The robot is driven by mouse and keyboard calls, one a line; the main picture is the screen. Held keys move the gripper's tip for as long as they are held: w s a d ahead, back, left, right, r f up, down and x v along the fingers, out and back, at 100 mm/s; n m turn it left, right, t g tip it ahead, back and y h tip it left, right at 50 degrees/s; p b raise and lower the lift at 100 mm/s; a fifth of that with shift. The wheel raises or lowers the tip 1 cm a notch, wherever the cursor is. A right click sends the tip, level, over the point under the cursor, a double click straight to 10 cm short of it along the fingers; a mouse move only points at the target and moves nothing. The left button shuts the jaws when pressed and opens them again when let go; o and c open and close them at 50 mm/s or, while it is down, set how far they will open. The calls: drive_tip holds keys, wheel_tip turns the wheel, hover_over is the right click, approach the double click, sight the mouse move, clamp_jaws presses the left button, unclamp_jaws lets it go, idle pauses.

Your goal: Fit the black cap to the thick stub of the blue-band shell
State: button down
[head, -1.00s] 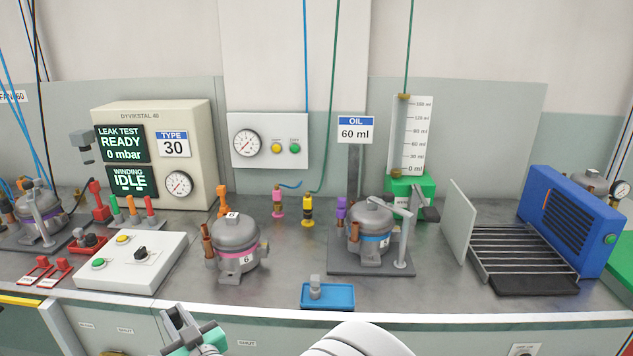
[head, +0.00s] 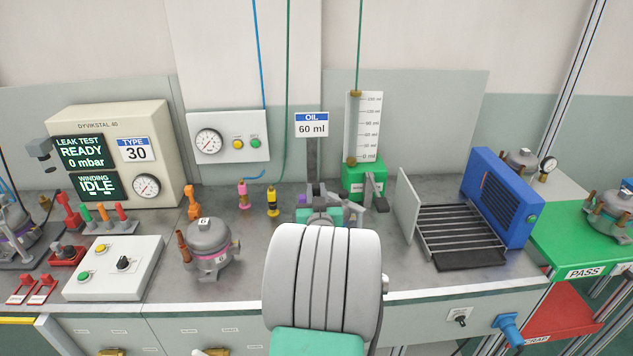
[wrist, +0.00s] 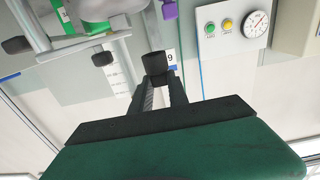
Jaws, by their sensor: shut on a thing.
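My gripper (head: 318,192) reaches over the bench in the head view, its fingertips too small to make out there. In the wrist view my gripper (wrist: 157,78) is shut on the small black cap (wrist: 155,60) at its fingertips. A grey rounded body (wrist: 105,8), probably the blue-band shell, is cut off by the top edge of the wrist view, close to the cap but apart from it in the picture. Its band and thick stub cannot be made out. In the head view my arm hides the blue-band shell and its plate.
A purple connector (wrist: 169,9) and grey clamp bars (wrist: 75,45) with dark ends are near the grey body. The pink-band shell (head: 208,245) stands left of my arm. A wire rack (head: 460,232) and blue fan box (head: 503,197) stand right. The green-based measuring column (head: 364,175) is behind.

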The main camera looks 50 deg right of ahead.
drive_tip(key=shift+f+b, duration=0.1)
drive_tip(key=shift+b, duration=0.45)
wheel_tip(320, 180, down, 6)
drive_tip(key=b, duration=0.7)
drive_tip(key=shift+a, duration=0.1)
drive_tip(key=shift+f+b, duration=0.5)
drive_tip(key=shift+b, duration=0.2)
drive_tip(key=shift+f+b, duration=0.55)
drive_tip(key=shift+b, duration=0.05)
drive_tip(key=shift+f+b, duration=0.1)
drive_tip(key=shift+b, duration=0.45)
